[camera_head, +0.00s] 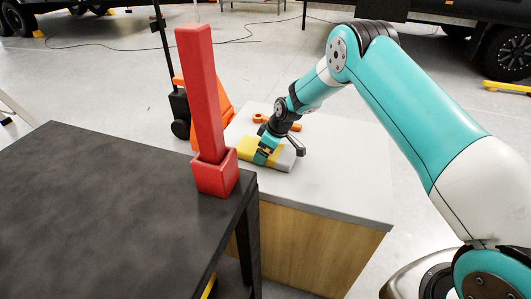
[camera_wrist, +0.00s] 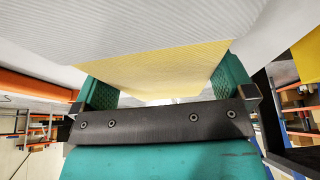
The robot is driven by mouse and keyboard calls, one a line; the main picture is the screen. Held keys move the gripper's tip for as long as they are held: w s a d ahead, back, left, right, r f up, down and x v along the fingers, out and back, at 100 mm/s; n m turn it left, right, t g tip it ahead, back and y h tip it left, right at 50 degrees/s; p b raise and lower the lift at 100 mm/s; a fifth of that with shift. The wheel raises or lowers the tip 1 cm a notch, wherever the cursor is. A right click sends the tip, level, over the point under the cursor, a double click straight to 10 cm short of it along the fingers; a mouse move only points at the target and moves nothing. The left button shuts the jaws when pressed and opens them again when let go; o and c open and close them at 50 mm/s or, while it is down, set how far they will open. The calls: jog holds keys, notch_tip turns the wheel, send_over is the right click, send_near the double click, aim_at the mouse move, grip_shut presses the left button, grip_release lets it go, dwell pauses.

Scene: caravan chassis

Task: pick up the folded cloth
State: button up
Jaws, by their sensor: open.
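The folded cloth (camera_head: 286,162), yellow at the left and grey at the right, lies on the white top (camera_head: 325,190) of a wooden cabinet. My gripper (camera_head: 264,157) is down at the cloth, over its yellow part, with its jaws open. In the wrist view, the ribbed yellow and pale grey cloth (camera_wrist: 165,70) fills the space ahead of and between the teal fingers of my gripper (camera_wrist: 167,88). A finger stands on each side of the yellow part. Whether the fingers touch the cloth cannot be told.
An orange tool (camera_head: 262,118) lies behind the cloth, partly hidden by my arm. The right part of the white top is clear.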

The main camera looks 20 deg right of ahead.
jog(key=shift+c, duration=0.5)
jog(key=c, duration=0.7)
jog(key=shift+o, duration=0.2)
jog(key=shift+r, duration=0.1)
